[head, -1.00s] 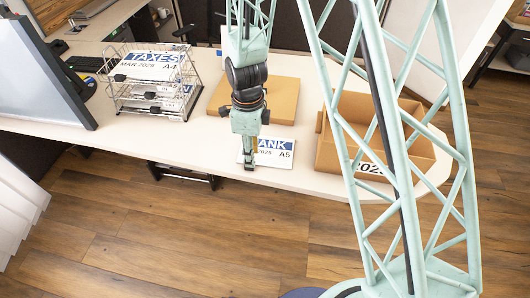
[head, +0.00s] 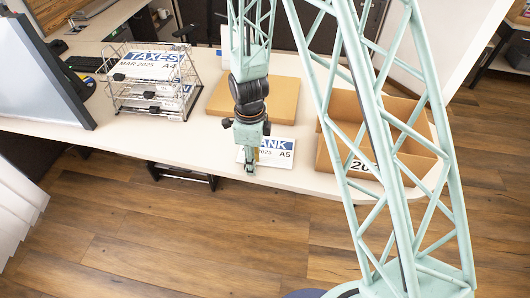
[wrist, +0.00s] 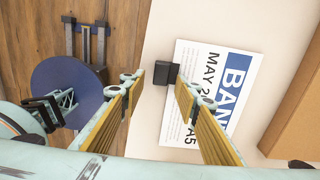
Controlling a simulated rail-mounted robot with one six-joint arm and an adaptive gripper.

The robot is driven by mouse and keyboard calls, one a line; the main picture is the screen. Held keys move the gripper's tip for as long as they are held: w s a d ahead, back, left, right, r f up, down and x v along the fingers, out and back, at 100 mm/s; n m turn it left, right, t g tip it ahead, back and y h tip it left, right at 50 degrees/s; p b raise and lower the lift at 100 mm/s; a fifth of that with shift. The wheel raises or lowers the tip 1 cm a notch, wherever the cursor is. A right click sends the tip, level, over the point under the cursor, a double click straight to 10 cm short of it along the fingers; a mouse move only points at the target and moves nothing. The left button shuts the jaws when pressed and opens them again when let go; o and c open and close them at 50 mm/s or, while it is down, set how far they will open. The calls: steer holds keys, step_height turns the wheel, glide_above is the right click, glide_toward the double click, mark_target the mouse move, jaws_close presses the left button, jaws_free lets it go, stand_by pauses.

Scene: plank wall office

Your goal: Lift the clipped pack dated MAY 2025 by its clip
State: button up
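The pack marked BANK, MAY 2025, A5 (wrist: 212,92) lies flat on the desk, with a blue band across its print. It also shows in the head view (head: 279,153), partly hidden by my gripper. Its black clip (wrist: 165,73) sits on the pack's edge towards the desk's front. My gripper (wrist: 160,84) is open, its two yellow-padded fingers apart on either side of the clip in the picture. In the head view my gripper (head: 250,170) is low over the pack's front left part. I cannot tell its exact height above the clip.
A wire rack (head: 112,92) with several clipped packs, the top one TAXES MAR 2025 A4, stands left. A flat cardboard box (head: 285,96) lies behind the pack. An open cardboard box (head: 410,165) stands right, partly behind my arm. The desk's front edge is close.

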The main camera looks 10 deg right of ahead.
steer(key=shift+c, duration=0.5)
steer(key=c, duration=0.9)
steer(key=shift+r, duration=0.1)
steer(key=shift+r+p, duration=0.45)
steer(key=shift+r, duration=1.3)
steer(key=shift+s+d+r+b, duration=0.2)
steer(key=shift+s+d+b, duration=0.35)
steer(key=shift+s, duration=2.05)
steer(key=shift+s+d+r+b, duration=0.2)
steer(key=shift+s+d+b, duration=0.3)
steer(key=shift+s, duration=2.15)
steer(key=shift+s+d+r+b, duration=0.25)
steer(key=shift+s+b, duration=0.45)
steer(key=shift+s, duration=1.9)
steer(key=shift+r, duration=0.2)
